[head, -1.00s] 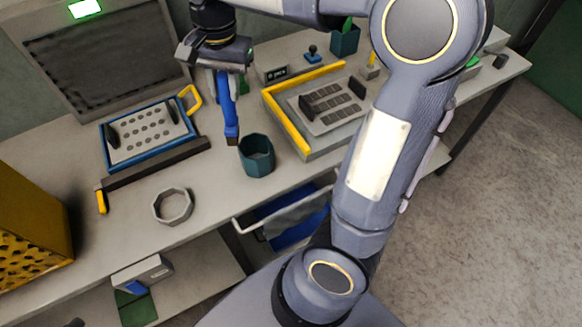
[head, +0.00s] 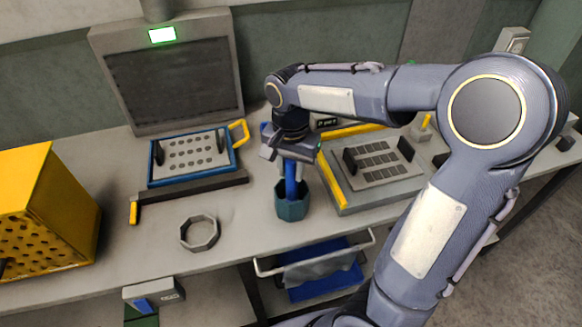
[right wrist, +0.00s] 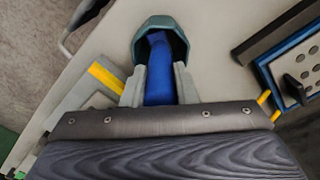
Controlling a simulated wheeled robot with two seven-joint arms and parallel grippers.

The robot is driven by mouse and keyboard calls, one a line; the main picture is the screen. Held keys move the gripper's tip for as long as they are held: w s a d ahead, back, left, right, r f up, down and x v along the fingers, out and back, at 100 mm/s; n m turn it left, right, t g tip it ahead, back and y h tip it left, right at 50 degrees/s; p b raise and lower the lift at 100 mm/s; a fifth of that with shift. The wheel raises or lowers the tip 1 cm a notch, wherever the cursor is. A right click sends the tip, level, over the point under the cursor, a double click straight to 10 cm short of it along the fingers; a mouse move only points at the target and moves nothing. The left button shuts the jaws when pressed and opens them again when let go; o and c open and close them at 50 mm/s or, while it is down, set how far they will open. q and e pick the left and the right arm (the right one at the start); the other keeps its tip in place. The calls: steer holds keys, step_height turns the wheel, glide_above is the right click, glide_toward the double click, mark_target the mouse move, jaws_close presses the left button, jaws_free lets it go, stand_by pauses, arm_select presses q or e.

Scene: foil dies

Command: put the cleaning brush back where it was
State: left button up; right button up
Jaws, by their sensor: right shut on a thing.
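The cleaning brush (head: 291,182) has a blue handle and stands roughly upright, its lower end inside a dark teal cup (head: 291,209) on the bench. My right gripper (head: 290,160) is above the cup and shut on the upper part of the brush. In the right wrist view the brush (right wrist: 158,75) runs between the two grey fingers into the mouth of the cup (right wrist: 161,24). The lower end of the brush is hidden by the cup wall. I cannot tell whether it touches the bottom. My left gripper is not in view.
A blue-framed die plate (head: 190,153) lies to the left and a yellow-edged tray (head: 375,172) close to the right. A grey ring (head: 199,233) lies on the front bench (head: 240,225). A perforated yellow box (head: 45,215) stands far left.

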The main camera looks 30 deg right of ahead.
steer(key=shift+f, duration=0.1)
steer(key=o, duration=1)
step_height(320, 180, up, 12)
steer(key=shift+f+p, duration=0.1)
steer(key=shift+p, duration=0.25)
steer(key=shift+s, duration=0.15)
steer(key=s+a+f+n+t+y, duration=0.2)
steer(key=s+f+n, duration=0.2)
steer(key=s, duration=0.4)
steer(key=s+a+f+n+t+y, duration=0.1)
steer(key=s+f+n+t, duration=0.2)
steer(key=s, duration=0.5)
step_height(320, 180, down, 2)
steer(key=shift+s+a+f+n+t+y, duration=0.1)
steer(key=shift+s+a+n+t+y, duration=0.2)
steer(key=shift+n, duration=0.5)
